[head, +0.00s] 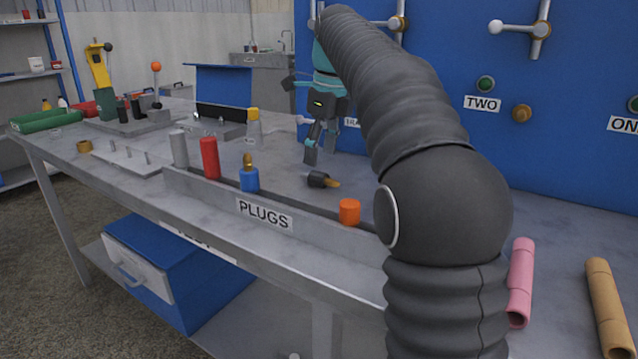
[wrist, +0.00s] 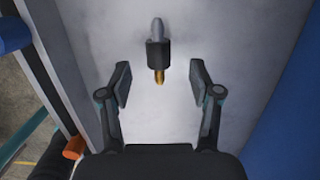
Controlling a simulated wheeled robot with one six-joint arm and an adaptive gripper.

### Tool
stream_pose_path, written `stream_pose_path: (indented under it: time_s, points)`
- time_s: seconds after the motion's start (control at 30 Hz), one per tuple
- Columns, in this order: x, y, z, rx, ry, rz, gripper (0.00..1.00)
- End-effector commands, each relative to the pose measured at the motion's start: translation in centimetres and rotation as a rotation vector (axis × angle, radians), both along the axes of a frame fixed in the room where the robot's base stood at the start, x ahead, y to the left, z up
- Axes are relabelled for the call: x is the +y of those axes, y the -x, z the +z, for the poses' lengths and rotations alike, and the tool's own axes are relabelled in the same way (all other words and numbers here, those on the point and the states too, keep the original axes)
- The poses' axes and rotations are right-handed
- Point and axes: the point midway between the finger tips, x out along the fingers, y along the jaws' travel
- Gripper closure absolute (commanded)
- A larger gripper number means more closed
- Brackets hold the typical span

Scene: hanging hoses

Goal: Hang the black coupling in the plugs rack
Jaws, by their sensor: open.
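The black coupling (head: 318,179) lies on the bench behind the plugs rack, its brass tip pointing right in the head view. In the wrist view the black coupling (wrist: 158,56) shows a grey end at the top and the brass end towards me. My gripper (head: 320,151) is open and empty above the bench, pointing down near the coupling. In the wrist view my gripper (wrist: 160,82) has its fingers spread on either side of the coupling's line, touching nothing. The plugs rack (head: 200,188) is a long grey rail with a PLUGS label along the bench's front.
The rack area holds a grey plug (head: 179,148), a red plug (head: 210,158), a blue plug (head: 249,178) and an orange plug (head: 349,211). A gap shows between blue and orange. A blue panel (head: 440,70) with valves stands behind.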

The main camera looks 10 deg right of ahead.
Motion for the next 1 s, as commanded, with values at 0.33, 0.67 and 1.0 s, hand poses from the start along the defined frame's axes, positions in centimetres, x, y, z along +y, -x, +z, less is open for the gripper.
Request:
stream_pose_path:
  time_s: [0.33, 0.67, 1.0]
  points:
    - [0.1, 0.3, -4.3, 0.003, 0.000, 0.000, 0.37]
    - [0.2, 0.1, -5.2, 0.001, 0.001, 0.000, 0.37]
    - [0.2, 0.1, -5.3, 0.001, 0.001, 0.000, 1.00]
